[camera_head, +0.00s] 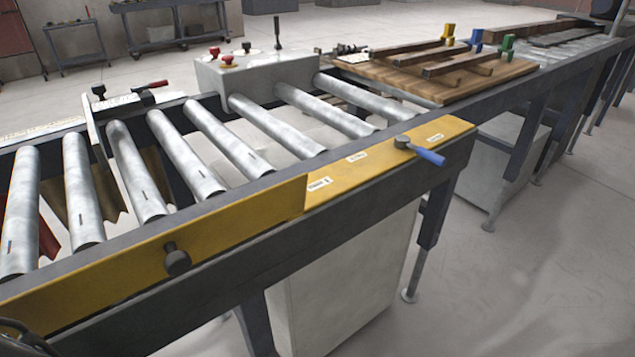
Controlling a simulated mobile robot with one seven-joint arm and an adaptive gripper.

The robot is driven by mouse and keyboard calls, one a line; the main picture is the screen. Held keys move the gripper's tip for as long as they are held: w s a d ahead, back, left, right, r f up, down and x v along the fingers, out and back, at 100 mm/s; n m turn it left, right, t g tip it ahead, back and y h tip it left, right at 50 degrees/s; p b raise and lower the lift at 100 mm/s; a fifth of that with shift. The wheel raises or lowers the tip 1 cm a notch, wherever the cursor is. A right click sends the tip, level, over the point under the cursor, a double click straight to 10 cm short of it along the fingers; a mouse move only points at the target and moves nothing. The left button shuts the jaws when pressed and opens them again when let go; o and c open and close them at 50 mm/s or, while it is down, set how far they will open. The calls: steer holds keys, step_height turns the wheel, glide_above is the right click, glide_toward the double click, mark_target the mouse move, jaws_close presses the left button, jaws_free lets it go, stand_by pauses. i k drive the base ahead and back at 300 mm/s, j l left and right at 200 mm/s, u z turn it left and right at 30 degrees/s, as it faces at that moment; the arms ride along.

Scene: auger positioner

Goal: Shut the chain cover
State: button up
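A long yellow cover panel (110,277) with a black knob (177,260) runs along the near side of the roller conveyor, from the left edge to mid-picture. A second yellow section (345,177) continues to its right, with small white labels and a blue-handled lever (425,153) on a dark round pivot. A step shows where the two sections meet. Neither section is labelled clearly enough to read, and I cannot tell which is the chain cover or how far open it stands. My gripper is not visible; a dark curved part at the bottom left corner is unclear.
Metal rollers (182,150) lie behind the yellow panels. A grey control box (268,72) with red buttons stands across them. A wooden board (435,77) carries bars and coloured clamps farther right. Grey support legs (432,215) stand below; the floor at right is clear.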

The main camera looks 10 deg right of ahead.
mark_target(49, 308)
steer(key=k+l, duration=0.2)
steer(key=k, duration=0.25)
steer(key=k+l+z, duration=0.15)
steer(key=k, duration=0.35)
